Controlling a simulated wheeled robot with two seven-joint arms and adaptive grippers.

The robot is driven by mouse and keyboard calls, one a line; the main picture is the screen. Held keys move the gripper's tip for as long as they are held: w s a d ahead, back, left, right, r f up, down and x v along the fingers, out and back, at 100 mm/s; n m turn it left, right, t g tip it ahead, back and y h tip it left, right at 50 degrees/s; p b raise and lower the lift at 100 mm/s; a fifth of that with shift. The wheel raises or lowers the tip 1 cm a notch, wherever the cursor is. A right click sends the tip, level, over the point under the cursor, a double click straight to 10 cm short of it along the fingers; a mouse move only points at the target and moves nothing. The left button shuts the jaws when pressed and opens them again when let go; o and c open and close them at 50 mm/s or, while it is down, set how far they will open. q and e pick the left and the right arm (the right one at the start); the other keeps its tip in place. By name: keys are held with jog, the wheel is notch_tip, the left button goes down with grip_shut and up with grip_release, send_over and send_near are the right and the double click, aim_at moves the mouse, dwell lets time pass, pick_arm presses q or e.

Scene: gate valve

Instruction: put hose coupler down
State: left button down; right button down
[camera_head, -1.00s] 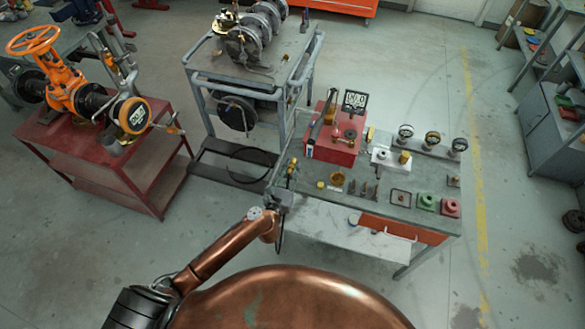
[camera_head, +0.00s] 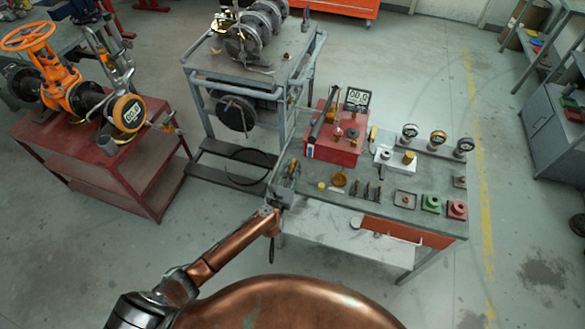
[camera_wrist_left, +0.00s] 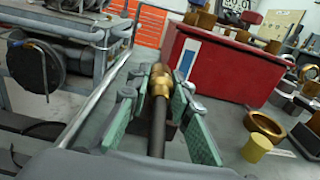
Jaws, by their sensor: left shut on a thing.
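The hose coupler (camera_wrist_left: 159,82) is a brass fitting on a dark hose. In the left wrist view it stands between the green finger pads of my left gripper (camera_wrist_left: 156,100), which is shut on it. In the head view my left gripper (camera_head: 286,178) is at the left end of the grey workbench (camera_head: 330,205), by the bench edge. The coupler is too small there to make out clearly. Whether it touches the bench top cannot be told. My right gripper is not in view.
A red box (camera_head: 338,145) stands on the bench right of my gripper. A yellow cylinder (camera_wrist_left: 256,148) and a brass ring (camera_wrist_left: 266,126) lie close on the right. A grey cart (camera_head: 250,80) stands behind to the left. A red table (camera_head: 100,160) holds the orange valve (camera_head: 62,88).

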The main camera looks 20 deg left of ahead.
pick_arm(q)
jog(key=shift+s+f+b, duration=0.2)
jog(key=shift+f+b, duration=0.25)
jog(key=shift+f, duration=0.25)
jog(key=c, duration=1.7)
grip_release()
jog(key=shift+s+f, duration=0.1)
jog(key=shift+f, duration=0.15)
jog(key=shift+c, duration=0.2)
jog(key=shift+r, duration=0.25)
jog(key=shift+r+p, duration=0.45)
jog(key=shift+p, duration=0.05)
jog(key=s, duration=1.1)
jog(key=shift+s+a+r+p, duration=0.2)
jog(key=shift+r+p, duration=0.05)
jog(key=shift+p, duration=0.05)
